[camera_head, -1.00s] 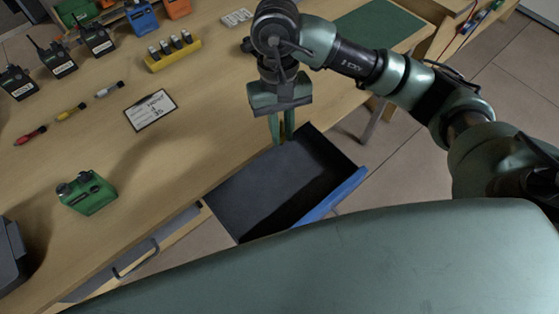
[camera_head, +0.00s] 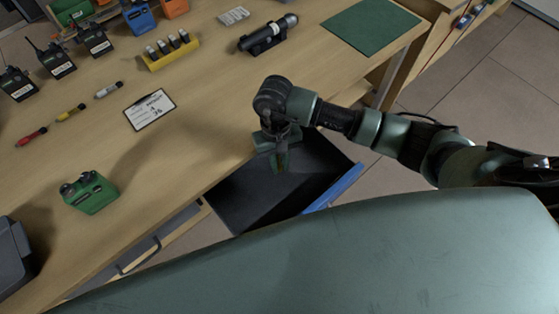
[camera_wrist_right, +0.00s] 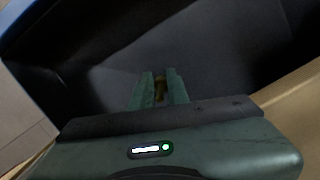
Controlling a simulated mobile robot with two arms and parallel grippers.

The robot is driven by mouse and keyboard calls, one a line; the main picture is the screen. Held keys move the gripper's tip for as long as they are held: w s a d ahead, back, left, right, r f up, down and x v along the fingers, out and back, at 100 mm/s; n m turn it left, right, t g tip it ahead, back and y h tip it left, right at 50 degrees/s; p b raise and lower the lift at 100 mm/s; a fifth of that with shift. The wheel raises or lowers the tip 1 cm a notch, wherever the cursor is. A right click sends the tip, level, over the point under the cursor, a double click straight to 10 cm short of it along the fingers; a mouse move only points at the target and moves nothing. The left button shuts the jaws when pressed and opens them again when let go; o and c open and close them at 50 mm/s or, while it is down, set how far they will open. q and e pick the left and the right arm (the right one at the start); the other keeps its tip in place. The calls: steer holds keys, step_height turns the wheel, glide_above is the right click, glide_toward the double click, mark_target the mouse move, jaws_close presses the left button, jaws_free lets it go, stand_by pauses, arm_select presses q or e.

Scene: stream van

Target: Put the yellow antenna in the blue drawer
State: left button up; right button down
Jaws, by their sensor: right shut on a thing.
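The blue drawer (camera_head: 335,188) is pulled open below the table's edge, with a dark interior and a blue front. My right gripper (camera_head: 280,165) points down into its far part. In the right wrist view the fingers (camera_wrist_right: 160,86) are shut on a small, dim yellow piece (camera_wrist_right: 160,90), apparently the yellow antenna, mostly hidden between them. I cannot tell whether it touches the drawer floor. My left gripper is in neither view.
On the table lie red, yellow (camera_head: 70,112) and white slim pieces, a clipboard (camera_head: 150,109) and a green device (camera_head: 88,192). Radios, a yellow holder (camera_head: 171,52), a dark cylinder on a stand (camera_head: 268,35) and a green mat (camera_head: 371,26) are farther back.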

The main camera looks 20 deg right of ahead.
steer(key=shift+f, duration=0.1)
steer(key=c, duration=1.4)
jaws_free()
steer(key=shift+r, duration=0.2)
steer(key=shift+w+r, duration=0.15)
steer(key=shift+r, duration=0.15)
steer(key=r, duration=0.3)
steer(key=w+r+b, duration=0.1)
steer(key=r, duration=0.3)
steer(key=r+b, duration=0.1)
steer(key=r, duration=0.3)
steer(key=shift+w+r, duration=0.1)
steer(key=shift+w, duration=0.2)
